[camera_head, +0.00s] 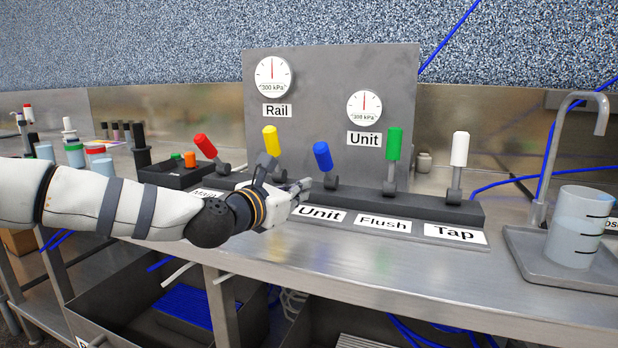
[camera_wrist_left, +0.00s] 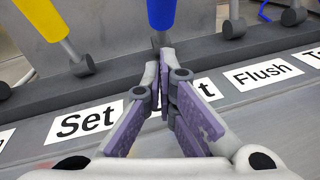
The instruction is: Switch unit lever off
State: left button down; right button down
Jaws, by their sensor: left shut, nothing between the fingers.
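The unit lever has a blue handle (camera_head: 322,155) and leans to the left on the dark lever block above the "Unit" label (camera_head: 318,214). My left gripper (camera_head: 306,184) is just in front of and left of the lever's base, with its fingers shut and empty. In the left wrist view, the fingertips of the left gripper (camera_wrist_left: 166,56) point at the lower part of the blue lever (camera_wrist_left: 161,14) and hide its shaft and part of the "Unit" label. I cannot tell whether they touch it. My right gripper is not in view.
The yellow lever (camera_head: 271,140) stands close left, behind my wrist. The green lever (camera_head: 393,146) and white lever (camera_head: 458,150) are to the right, the red lever (camera_head: 205,146) far left. A gauge panel (camera_head: 330,75) stands behind. A beaker (camera_head: 579,226) stands on a tray at right.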

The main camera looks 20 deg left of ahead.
aim_at(321, 169)
pick_arm(q)
jog(key=shift+w+d+r, duration=0.2)
jog(key=shift+w+r, duration=0.25)
jog(key=shift+r, duration=0.15)
jog(key=shift+w+d+r, duration=0.2)
jog(key=shift+w+r, duration=0.25)
jog(key=shift+r, duration=0.15)
jog(key=shift+w+d+r+p, duration=0.1)
jog(key=shift+w+r+p, duration=0.05)
jog(key=shift+w+p, duration=0.2)
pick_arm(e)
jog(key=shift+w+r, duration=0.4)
